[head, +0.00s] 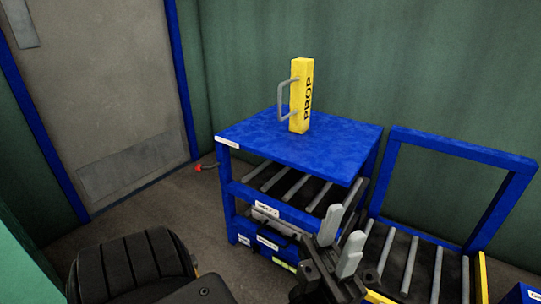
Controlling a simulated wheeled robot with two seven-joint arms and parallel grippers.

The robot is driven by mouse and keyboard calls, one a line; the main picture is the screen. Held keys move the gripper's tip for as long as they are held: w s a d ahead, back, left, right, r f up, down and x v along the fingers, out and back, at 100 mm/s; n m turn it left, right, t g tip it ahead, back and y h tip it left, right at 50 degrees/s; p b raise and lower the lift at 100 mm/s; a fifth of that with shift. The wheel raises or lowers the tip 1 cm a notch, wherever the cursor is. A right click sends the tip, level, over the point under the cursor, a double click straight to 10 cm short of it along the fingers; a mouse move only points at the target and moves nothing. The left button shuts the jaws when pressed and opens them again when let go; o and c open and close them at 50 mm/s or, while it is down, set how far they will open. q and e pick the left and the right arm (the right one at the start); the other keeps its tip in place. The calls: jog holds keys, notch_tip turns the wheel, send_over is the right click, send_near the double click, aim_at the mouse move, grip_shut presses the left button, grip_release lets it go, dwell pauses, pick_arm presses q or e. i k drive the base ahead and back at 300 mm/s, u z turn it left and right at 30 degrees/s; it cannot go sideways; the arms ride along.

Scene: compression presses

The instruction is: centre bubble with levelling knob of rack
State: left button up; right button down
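The blue rack (300,137) stands against the green wall, with a flat top, a roller shelf below and a lower level. A small red knob-like part (205,167) sticks out at the rack's left side, near the floor; I cannot tell if it is the levelling knob. A small yellow-green strip (284,265) shows low on the rack's front; I cannot tell if it is the bubble. My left gripper (342,238) is in front of the rack's lower right part, with its two grey fingers apart and nothing seen between them. My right gripper is not in view.
A yellow block marked PROP (301,95), with a grey handle, stands upright on the rack top. A blue-framed roller conveyor (437,265) is at the right. A grey door (105,95) is at the left. Floor is open between door and rack.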

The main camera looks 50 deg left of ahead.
aim_at(255, 248)
jog(key=u, duration=0.35)
jog(key=i, duration=0.75)
jog(key=u, duration=1.05)
jog(key=i, duration=0.3)
jog(key=u, duration=0.25)
